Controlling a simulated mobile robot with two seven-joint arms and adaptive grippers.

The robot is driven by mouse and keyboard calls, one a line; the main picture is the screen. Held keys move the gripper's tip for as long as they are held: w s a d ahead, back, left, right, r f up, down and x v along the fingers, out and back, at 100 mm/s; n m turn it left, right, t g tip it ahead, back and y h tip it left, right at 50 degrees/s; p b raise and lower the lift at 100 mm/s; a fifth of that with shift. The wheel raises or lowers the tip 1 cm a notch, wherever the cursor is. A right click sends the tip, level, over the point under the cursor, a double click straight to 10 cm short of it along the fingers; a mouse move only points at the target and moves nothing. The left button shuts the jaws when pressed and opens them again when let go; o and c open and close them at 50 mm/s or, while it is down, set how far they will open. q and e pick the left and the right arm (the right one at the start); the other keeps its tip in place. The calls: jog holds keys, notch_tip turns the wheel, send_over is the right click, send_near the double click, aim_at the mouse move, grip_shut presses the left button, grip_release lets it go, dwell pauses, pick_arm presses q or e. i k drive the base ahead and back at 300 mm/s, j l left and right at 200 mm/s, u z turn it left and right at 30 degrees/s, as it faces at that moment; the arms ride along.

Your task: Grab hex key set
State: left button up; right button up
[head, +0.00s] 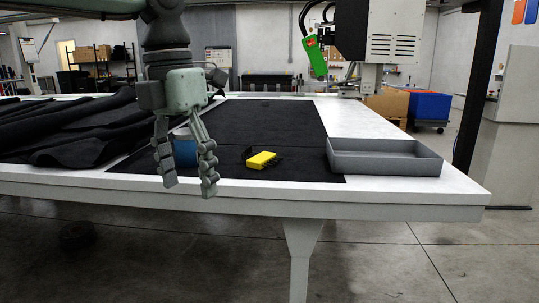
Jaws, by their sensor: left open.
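The hex key set appears as a small yellow holder (261,160) with dark pieces at its sides. It lies on the black mat (300,130) on the white table, near the front. My left gripper (189,190) hangs at the table's front edge, left of the yellow holder and apart from it. Its fingers point down, spread open with nothing between them. A blue cylindrical object (185,150) stands behind the fingers and is partly hidden by them. My right gripper does not show.
A shallow grey tray (390,167) sits on the right of the table (455,190). Crumpled black fabric (70,130) covers the left. The mat around the yellow holder is mostly clear.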

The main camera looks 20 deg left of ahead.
aim_at(256, 161)
jog(key=i, duration=1.2)
